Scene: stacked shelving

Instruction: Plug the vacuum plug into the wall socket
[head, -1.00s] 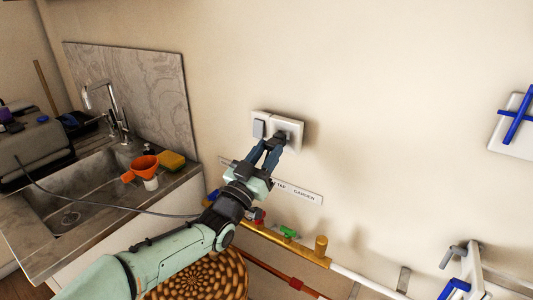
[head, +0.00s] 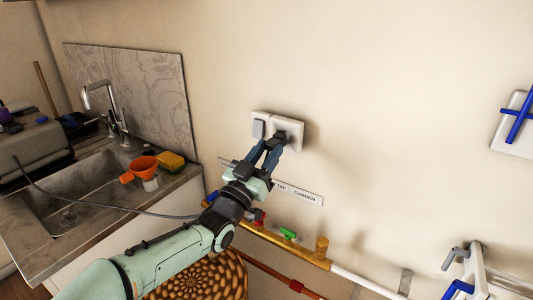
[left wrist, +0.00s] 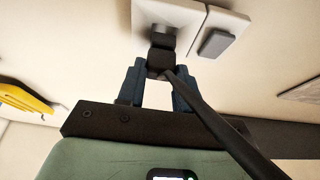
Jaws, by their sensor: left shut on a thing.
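The white wall socket (head: 290,130) is on the wall in the middle of the head view, beside a grey switch (head: 258,128) on the same plate. My left gripper (head: 272,150) reaches up to it and is shut on the black vacuum plug (left wrist: 160,62). In the left wrist view, the plug's front end is at the face of the socket (left wrist: 182,14). How deep its pins sit is hidden. The dark cord (left wrist: 205,108) leaves the plug toward the lower right there. My right gripper is not in view.
A stone sink (head: 85,185) with a tap (head: 110,110), an orange funnel (head: 142,166) and a yellow sponge (head: 170,161) is at left. A labelled strip (head: 300,193) and a brass pipe (head: 290,249) run below the socket.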

